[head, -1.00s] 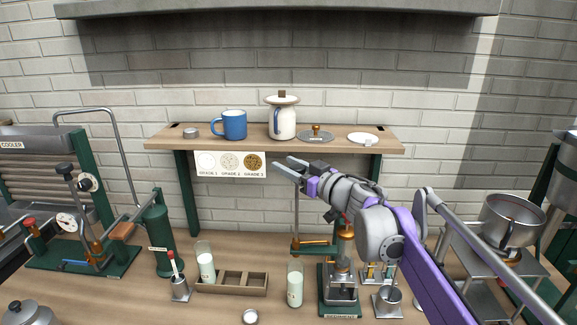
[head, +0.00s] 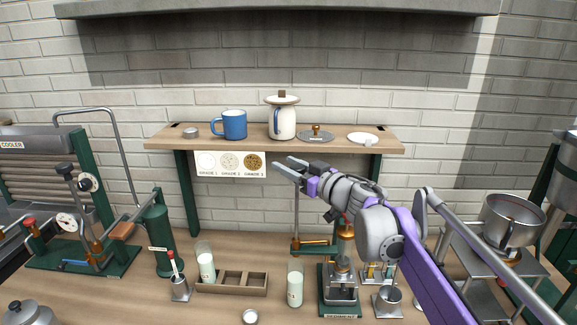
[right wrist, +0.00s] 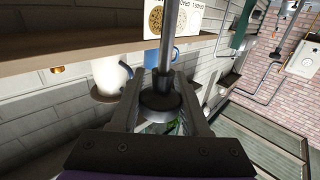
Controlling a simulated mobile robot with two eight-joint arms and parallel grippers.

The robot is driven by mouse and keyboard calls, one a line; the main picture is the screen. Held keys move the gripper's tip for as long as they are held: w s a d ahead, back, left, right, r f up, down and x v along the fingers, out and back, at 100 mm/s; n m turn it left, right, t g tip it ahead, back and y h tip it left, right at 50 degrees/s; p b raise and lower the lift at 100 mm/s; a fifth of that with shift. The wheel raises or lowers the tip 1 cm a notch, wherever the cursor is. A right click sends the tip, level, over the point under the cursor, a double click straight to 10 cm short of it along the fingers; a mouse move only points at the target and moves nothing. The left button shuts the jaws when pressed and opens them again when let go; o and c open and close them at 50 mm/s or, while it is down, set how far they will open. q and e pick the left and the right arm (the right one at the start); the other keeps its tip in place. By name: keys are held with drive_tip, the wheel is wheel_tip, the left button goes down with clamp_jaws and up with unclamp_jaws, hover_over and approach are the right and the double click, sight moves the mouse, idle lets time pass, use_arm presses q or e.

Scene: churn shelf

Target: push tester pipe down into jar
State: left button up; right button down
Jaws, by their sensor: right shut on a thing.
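My right gripper (head: 289,167) is just below the front edge of the wall shelf, in front of the wall. In the right wrist view its fingers are shut on the dark knob (right wrist: 160,101) of a metal rod, which I take as the tester pipe (right wrist: 169,38). In the head view a thin upright rod (head: 297,208) runs from under the gripper to an orange-and-green bracket (head: 312,246). A glass jar of milk (head: 295,285) stands on the counter below the bracket. I cannot tell whether the rod's lower end is inside it. My left gripper is not in view.
A green-based metal device (head: 341,285) and a small metal cup (head: 388,300) stand right of the jar. A wooden tray (head: 231,285) and another milk glass (head: 205,262) are left.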

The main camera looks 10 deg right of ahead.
idle(0.4)
use_arm(q)
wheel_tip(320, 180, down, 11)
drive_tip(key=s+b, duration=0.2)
drive_tip(key=b, duration=0.7)
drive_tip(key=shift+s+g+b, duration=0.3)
use_arm(e)
wheel_tip(320, 180, down, 17)
drive_tip(key=shift+c, duration=2)
unclamp_jaws()
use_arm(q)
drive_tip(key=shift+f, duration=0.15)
use_arm(e)
drive_tip(key=v, duration=1.1)
drive_tip(key=shift+a, duration=0.1)
